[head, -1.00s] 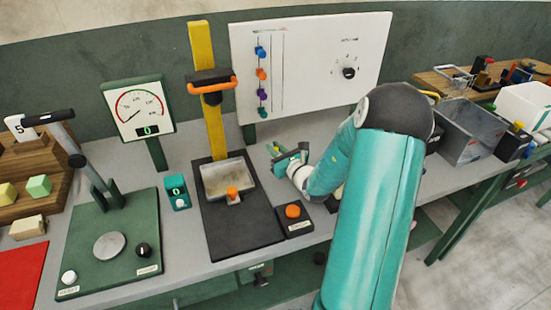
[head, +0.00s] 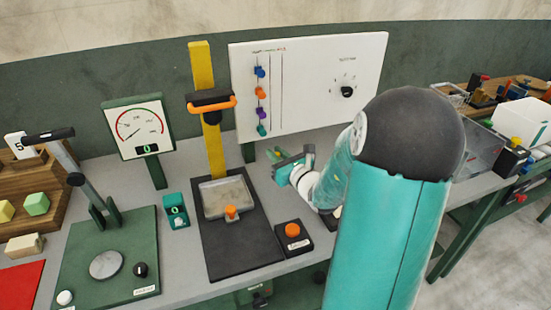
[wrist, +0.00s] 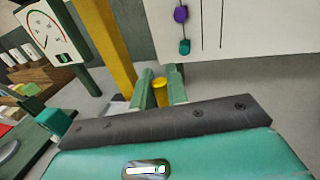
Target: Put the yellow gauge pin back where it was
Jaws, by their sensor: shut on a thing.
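The yellow gauge pin (wrist: 160,92) shows in the wrist view as a short yellow cylinder between the two green fingers. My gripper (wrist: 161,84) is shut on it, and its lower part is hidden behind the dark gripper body. In the head view my gripper (head: 287,162) is above the grey bench, in front of the white panel's lower left part and to the right of the press with the yellow column. The pin is too small to make out clearly there. I cannot tell which socket or hole belongs to the pin.
The press's yellow column (head: 208,110) and black base stand left of my gripper. A black box with an orange button (head: 292,231) sits in front of it. The white panel (head: 310,85) stands behind. A dial gauge (head: 138,128) and green press (head: 110,255) are farther left.

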